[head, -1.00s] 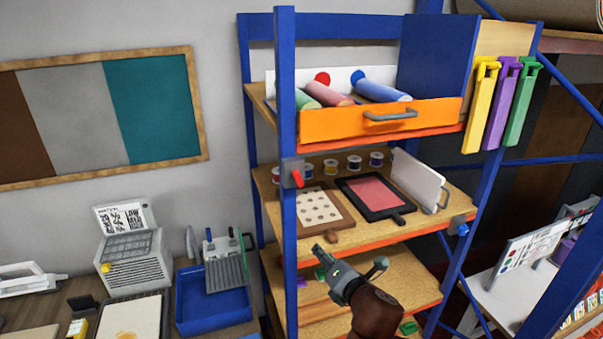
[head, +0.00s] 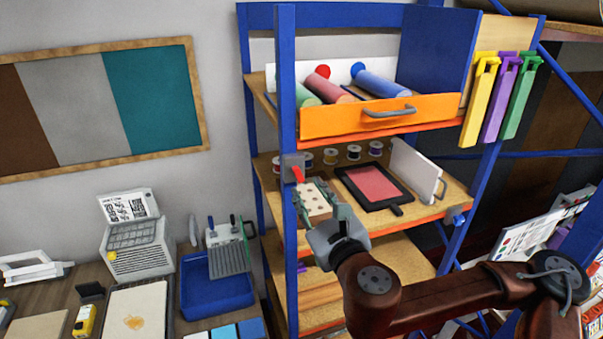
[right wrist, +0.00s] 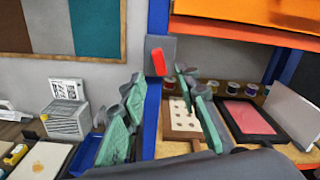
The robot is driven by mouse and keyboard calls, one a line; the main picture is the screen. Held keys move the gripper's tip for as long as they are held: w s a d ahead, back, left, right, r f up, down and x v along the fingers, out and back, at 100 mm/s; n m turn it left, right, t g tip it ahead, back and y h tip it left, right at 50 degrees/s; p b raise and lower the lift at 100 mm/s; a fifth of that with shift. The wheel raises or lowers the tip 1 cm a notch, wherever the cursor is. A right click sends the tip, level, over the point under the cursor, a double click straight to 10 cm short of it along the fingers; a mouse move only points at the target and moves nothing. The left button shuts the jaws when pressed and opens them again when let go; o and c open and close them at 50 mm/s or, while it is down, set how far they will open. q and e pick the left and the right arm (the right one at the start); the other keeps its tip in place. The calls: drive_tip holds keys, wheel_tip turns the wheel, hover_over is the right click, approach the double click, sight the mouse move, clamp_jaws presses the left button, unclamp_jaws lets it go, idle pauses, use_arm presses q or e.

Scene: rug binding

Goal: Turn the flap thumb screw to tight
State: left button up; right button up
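A red thumb lever (head: 298,174) sits on a grey plate (head: 289,163) on the left front post of the blue shelf; it also shows in the right wrist view (right wrist: 158,61), nearly upright and slightly tilted. A blue knob (head: 459,219) sits on the right front post. No label tells which is the flap screw. My right gripper (head: 318,205) is just below and right of the red lever in the head view. In the right wrist view its green-padded fingers (right wrist: 161,85) are spread and empty, with the lever ahead between their tips, apart from them. My left gripper is not in view.
The middle shelf holds a dotted board (right wrist: 184,115), a black-framed pink panel (head: 374,184), a white panel (head: 415,168) and several spools. An orange drawer front (head: 375,115) is above. A blue tray (head: 215,294) and a grey machine (head: 140,248) stand at left.

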sight(300, 177)
drive_tip(key=p+x, duration=0.1)
drive_tip(key=x, duration=0.4)
drive_tip(key=shift+c, duration=0.7)
clamp_jaws()
